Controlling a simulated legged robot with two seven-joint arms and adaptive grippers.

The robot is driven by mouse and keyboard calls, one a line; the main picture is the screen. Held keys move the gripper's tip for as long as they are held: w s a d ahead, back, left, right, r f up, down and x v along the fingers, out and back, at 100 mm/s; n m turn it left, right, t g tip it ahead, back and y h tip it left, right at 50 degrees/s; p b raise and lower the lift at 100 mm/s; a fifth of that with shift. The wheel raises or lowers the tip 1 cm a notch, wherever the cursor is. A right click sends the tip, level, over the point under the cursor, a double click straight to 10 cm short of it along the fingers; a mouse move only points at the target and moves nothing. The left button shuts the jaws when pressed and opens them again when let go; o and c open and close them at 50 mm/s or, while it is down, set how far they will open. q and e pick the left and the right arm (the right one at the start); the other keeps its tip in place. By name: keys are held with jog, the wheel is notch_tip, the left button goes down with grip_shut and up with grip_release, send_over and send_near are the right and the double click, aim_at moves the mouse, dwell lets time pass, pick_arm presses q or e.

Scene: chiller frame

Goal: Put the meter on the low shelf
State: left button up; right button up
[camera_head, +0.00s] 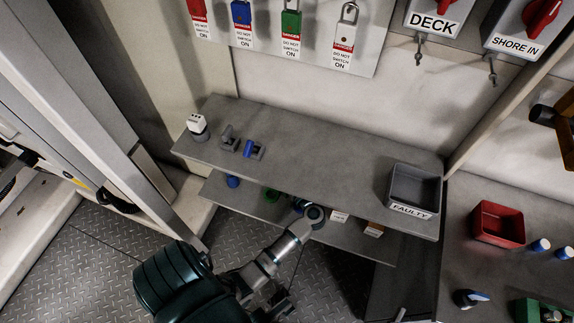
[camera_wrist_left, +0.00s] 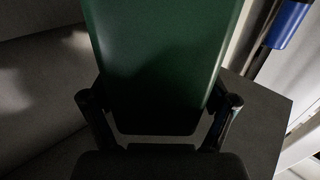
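A dark green body, which I take to be the meter, fills the middle of the left wrist view (camera_wrist_left: 160,60). My left gripper (camera_wrist_left: 158,122) has a finger against each side of it. In the head view my left arm reaches in under the upper shelf, and its hand is mostly hidden there. A small green patch (camera_head: 271,195), probably the same body, shows at the low shelf (camera_head: 215,189). Whether it rests on the shelf or is just above it I cannot tell. My right gripper is not in view.
The upper shelf (camera_head: 310,150) overhangs the low shelf. It carries a grey FAULTY bin (camera_head: 413,188), a white device (camera_head: 197,125) and small blue and grey parts. A blue item (camera_head: 232,181), a white box (camera_head: 339,216) and an orange box (camera_head: 374,229) are on the low shelf.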

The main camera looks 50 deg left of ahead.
pick_arm(q)
jog(key=shift+d+r, duration=0.25)
jog(key=shift+d, duration=0.25)
jog(key=shift+d+r, duration=0.2)
jog(key=shift+d, duration=0.25)
jog(key=p+v, duration=0.2)
jog(key=v, duration=0.9)
jog(key=shift+f, duration=0.15)
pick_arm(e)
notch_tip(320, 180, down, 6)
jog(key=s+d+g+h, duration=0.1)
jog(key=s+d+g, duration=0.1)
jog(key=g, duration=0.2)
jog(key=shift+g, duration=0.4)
